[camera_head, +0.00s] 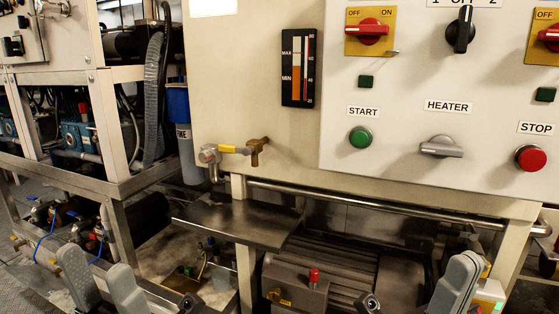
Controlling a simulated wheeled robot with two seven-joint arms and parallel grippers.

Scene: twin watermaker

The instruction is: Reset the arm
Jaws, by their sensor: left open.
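My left gripper (97,260) shows at the lower left, with its two grey fingers pointing up and a clear gap between them. It is open and nothing is between the fingers. My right gripper (462,262) shows at the lower right edge of the machine. Its grey fingers overlap in this view, so I cannot tell how far apart they are. Both grippers are low, below the control panel (440,120). The rest of both arms is mostly outside the picture.
The panel carries a green start button (360,137), a red stop button (530,158) and a heater knob (441,147). A metal rail (380,205) runs below it. A metal shelf (238,222) juts out left of centre. A motor housing (325,265) lies below.

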